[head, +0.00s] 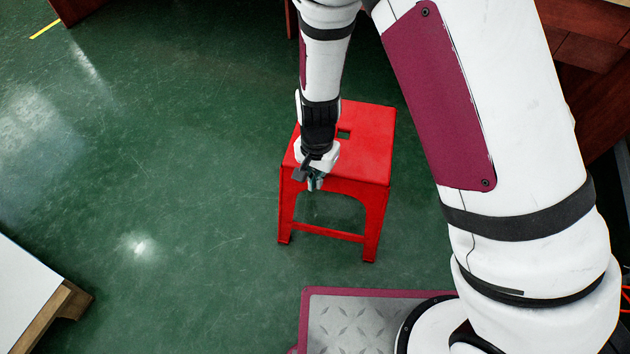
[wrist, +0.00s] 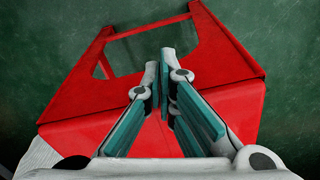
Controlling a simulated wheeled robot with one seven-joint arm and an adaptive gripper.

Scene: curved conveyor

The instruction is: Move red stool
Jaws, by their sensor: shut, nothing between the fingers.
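The red stool (head: 365,152) stands upright on the green floor in the middle of the head view. Its square seat has a small slot near the middle, and its front legs are joined by a low crossbar. My gripper (head: 315,184) is over the near left part of the seat, around its front edge. In the wrist view, my gripper (wrist: 163,92) has its teal-padded fingers together with nothing between them. Red stool (wrist: 225,60) parts fill much of that view behind the fingers. I cannot tell whether the fingertips touch the stool. My arm hides part of the seat's far left side.
A white-topped table with a wooden edge (head: 66,300) is at the lower left. Brown wooden furniture (head: 590,50) stands at the upper right, with more at the top left. The green floor (head: 180,180) left of the stool is clear.

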